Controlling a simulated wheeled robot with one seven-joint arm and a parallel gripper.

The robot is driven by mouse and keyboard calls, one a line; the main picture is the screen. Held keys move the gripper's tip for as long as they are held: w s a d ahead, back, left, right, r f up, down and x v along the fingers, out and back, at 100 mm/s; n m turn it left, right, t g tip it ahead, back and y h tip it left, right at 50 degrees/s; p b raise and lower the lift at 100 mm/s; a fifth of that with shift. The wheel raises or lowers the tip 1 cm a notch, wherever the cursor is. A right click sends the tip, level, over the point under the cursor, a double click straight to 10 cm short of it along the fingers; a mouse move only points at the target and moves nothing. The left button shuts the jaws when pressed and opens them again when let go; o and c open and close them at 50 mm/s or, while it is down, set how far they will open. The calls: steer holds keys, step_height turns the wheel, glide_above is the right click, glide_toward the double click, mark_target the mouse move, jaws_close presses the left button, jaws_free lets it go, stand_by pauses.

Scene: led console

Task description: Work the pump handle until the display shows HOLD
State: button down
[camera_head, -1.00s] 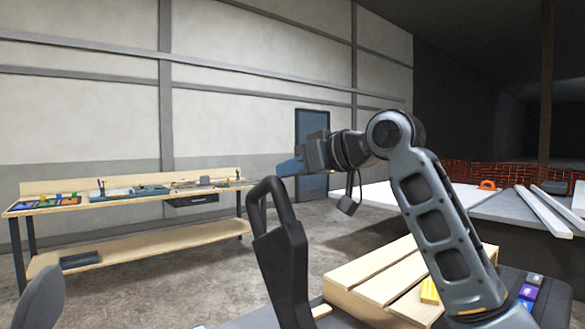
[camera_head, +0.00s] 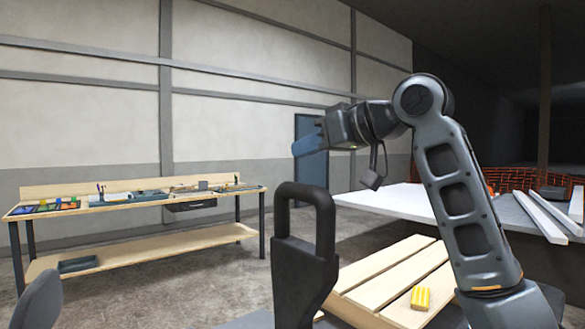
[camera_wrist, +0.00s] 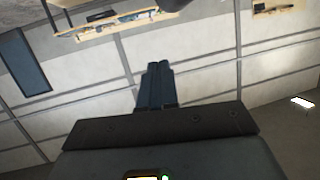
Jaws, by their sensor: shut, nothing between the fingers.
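The dark pump handle (camera_head: 305,262) stands nearly upright in the head view, with a loop grip at its top and its lower part cut off by the frame. My gripper (camera_head: 308,146) is above the loop grip, pointing left, and appears clear of it. Its blue fingers also show in the wrist view (camera_wrist: 157,85), close together with nothing between them. The wrist view does not show the handle. I see no display with readable text in either view.
A slatted wooden platform (camera_head: 380,276) with a yellow striped block (camera_head: 420,298) lies right of the handle. A workbench (camera_head: 140,204) with trays stands at the left by the wall. A pale table (camera_head: 400,203) is behind my arm. Concrete floor is open between them.

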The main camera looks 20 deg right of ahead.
steer(key=s+d+r, duration=0.1)
steer(key=s+r, duration=0.1)
steer(key=r, duration=0.1)
steer(key=shift+s+d+b, duration=0.3)
steer(key=shift+s+d, duration=0.05)
steer(key=shift+f, duration=0.1)
stand_by(2.1)
